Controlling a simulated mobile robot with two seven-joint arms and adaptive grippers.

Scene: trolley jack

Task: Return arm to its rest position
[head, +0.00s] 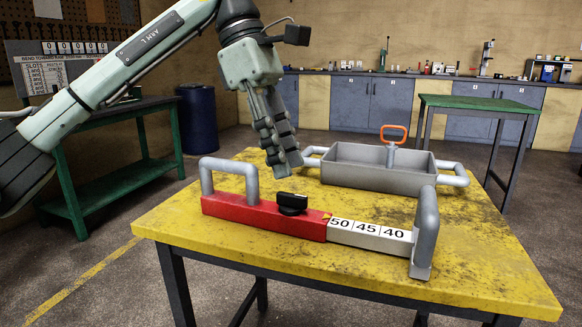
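My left arm (125,55) comes in from the upper left. Its gripper (286,160) points down above the yellow table (335,262), behind the red and white bar tool (262,218). The gripper looks empty. Its fingers overlap from this side, so I cannot tell whether they are open or shut. The bar tool lies on the table, with a grey handle at each end, a black knob (292,203) and a scale marked 50, 45, 40. My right gripper is not in view.
A grey tray (375,180) with side handles and an orange-topped handle (394,133) stands behind the bar. A green table (480,103) is at the back right, a green bench (110,115) at the left, a blue barrel (198,115) behind it. The table's front right is bare.

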